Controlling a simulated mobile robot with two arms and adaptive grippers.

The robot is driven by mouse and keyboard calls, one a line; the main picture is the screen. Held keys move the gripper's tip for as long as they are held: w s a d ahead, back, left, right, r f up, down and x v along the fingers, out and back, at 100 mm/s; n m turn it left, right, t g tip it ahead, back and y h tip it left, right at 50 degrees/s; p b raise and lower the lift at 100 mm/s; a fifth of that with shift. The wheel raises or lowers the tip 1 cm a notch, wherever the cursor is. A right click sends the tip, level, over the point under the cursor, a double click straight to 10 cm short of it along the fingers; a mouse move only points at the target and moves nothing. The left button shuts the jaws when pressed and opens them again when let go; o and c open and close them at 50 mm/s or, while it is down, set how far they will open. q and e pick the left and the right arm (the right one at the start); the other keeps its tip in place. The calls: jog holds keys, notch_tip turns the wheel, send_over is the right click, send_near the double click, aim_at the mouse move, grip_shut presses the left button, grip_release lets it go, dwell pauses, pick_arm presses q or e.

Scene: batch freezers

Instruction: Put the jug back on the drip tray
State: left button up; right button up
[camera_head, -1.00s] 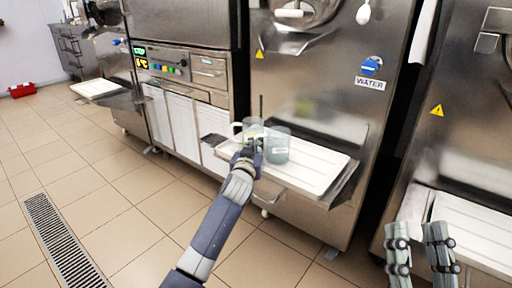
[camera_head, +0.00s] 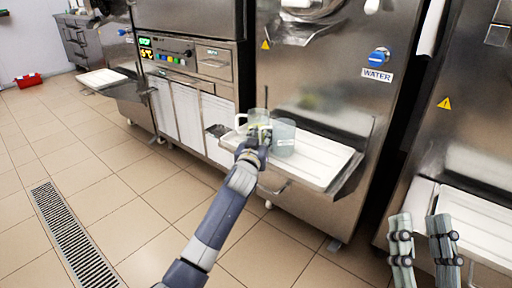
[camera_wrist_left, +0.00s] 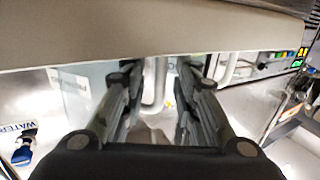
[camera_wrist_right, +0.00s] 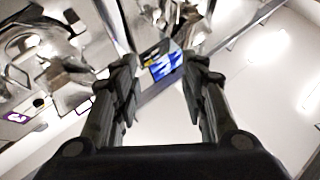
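A WATER knob (camera_head: 379,56) is on the middle machine's front. Another machine with a white tray (camera_head: 478,222) stands at right, near my right gripper. A further tray (camera_head: 102,78) juts out at left.

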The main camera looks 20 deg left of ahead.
pick_arm(q)
jog(key=s+d+f+m+h+p, duration=0.1)
jog(key=s+d, duration=0.2)
jog(key=s, duration=0.8)
jog(key=s+d+f+m+g+h+p, duration=0.1)
jog(key=s+d+h, duration=0.1)
jog(key=s, duration=1)
jog(key=s+d+f+m+g+h+p, duration=0.1)
jog(key=s+d, duration=0.4)
jog(key=s, duration=0.6)
jog(key=shift+s+f+m+h, duration=0.15)
jog(key=shift+m+h, duration=0.25)
jog(key=shift+h, duration=0.3)
pick_arm(e)
notch_tip(320, 180, down, 15)
jog(key=w+d+g+h, duration=0.1)
jog(key=w+g+h, duration=0.1)
jog(key=g, duration=0.6)
jog(key=shift+w+d+r+h, duration=0.2)
jog(key=shift+w+h, duration=0.05)
jog(key=shift+h, duration=0.15)
